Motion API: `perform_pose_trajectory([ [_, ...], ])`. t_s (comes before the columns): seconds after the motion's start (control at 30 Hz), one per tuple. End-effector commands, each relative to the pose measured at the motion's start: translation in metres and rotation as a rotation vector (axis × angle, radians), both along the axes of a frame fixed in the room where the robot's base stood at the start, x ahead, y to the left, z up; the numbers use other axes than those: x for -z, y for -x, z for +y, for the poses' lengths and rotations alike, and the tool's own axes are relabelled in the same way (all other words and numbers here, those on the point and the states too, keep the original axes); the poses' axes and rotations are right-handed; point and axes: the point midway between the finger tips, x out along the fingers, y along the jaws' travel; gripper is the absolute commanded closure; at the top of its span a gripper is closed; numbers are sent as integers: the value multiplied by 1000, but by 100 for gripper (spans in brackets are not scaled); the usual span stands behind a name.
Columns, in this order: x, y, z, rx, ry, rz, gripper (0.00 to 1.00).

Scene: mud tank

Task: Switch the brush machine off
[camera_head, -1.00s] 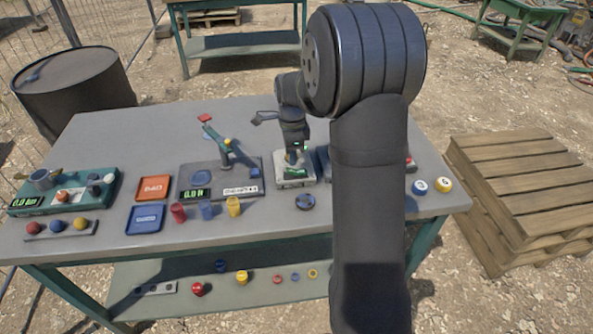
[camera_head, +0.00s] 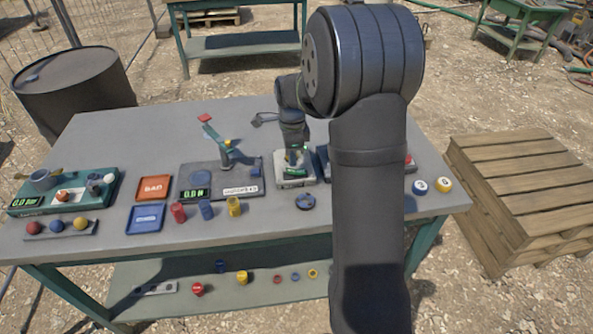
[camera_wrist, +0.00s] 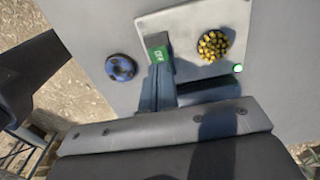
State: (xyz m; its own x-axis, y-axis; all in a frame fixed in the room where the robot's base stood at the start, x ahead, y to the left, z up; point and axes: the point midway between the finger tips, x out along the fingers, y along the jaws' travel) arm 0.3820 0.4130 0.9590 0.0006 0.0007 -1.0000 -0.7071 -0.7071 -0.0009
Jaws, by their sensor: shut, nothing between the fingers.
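The brush machine (camera_head: 297,180) is a small pale plate on the workbench, partly hidden by my arm in the head view. In the wrist view its pale top plate (camera_wrist: 190,22) carries a round yellow-and-black brush (camera_wrist: 213,46), a lit green lamp (camera_wrist: 238,68) and a small green switch part (camera_wrist: 159,54). Its lettering seems to read OFF, but is too small to be sure. My gripper (camera_wrist: 164,75) is shut and empty, with its tips right at the green part. I cannot tell whether they touch. In the head view my gripper (camera_head: 295,146) is over the machine.
Orange (camera_head: 152,188) and blue (camera_head: 146,218) trays are further left. Two balls lie right.

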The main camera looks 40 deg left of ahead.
Motion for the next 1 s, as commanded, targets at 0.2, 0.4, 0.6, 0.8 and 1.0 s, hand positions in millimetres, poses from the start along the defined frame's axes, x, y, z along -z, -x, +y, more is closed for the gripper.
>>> perform_pose_trajectory([
  [0.2,4,0,0,0,1,1,100],
  [0.4,7,0,0,0,1,1,100],
  [0.6,10,0,0,0,1,1,100],
  [0.8,13,0,0,0,1,1,100],
  [1.0,16,0,0,0,1,1,100],
])
